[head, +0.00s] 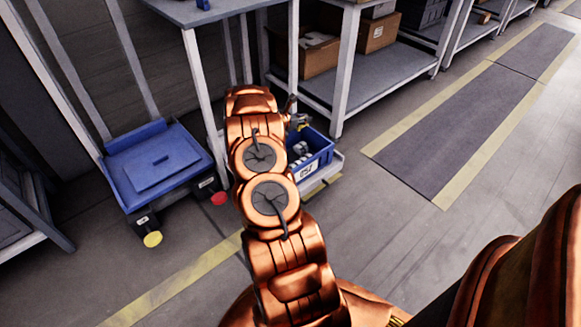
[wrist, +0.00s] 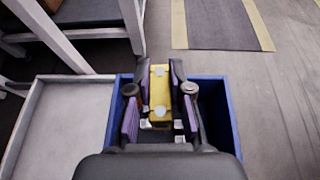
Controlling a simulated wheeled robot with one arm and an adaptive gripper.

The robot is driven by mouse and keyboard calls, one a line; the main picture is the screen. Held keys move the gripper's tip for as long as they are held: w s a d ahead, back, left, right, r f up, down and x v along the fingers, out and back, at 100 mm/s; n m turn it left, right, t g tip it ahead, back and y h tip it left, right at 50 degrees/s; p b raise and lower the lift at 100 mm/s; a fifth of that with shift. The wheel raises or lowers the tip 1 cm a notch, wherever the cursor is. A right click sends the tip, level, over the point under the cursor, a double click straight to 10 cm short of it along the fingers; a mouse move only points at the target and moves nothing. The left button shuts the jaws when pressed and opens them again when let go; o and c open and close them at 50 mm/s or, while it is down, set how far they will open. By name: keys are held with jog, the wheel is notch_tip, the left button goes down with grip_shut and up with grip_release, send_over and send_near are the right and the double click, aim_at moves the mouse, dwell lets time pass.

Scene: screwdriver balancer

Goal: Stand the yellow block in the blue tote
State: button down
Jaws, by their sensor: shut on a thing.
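The yellow block (wrist: 159,95) is upright between the two fingers of my gripper (wrist: 160,78) in the wrist view, with pale round spots on its face. The fingers are shut on it from both sides. The blue tote (wrist: 230,110) lies below and around the fingers in that view; I cannot tell if the block touches its floor. Small pale items show inside near the block's lower end. In the head view the blue tote (head: 321,157) stands just right of my arm, partly hidden by it. The block is not visible there.
A white platform (wrist: 62,125) with a raised rim extends left of the tote. A rack with cardboard boxes (head: 378,35) stands behind. A blue-topped cart (head: 150,165) stands on the left. Open floor with a dark, yellow-edged lane (head: 450,130) lies on the right.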

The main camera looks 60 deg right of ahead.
jog(key=shift+m+g, duration=0.3)
jog(key=shift+s+d+f+b, duration=0.3)
jog(key=shift+f+b, duration=0.25)
jog(key=shift+f, duration=1.75)
jog(key=shift+s+d+f+b, duration=0.15)
jog(key=shift+s+f+b, duration=0.3)
jog(key=shift+f, duration=1.85)
jog(key=shift+s+d+f+b, duration=0.2)
jog(key=shift+f+b, duration=0.45)
jog(key=shift+f, duration=1.65)
jog(key=shift+f, duration=0.1)
jog(key=c, duration=1.1)
grip_release()
jog(key=shift+o, duration=0.2)
jog(key=p+v, duration=0.2)
jog(key=v, duration=1)
jog(key=shift+p, duration=0.4)
jog(key=shift+d, duration=0.1)
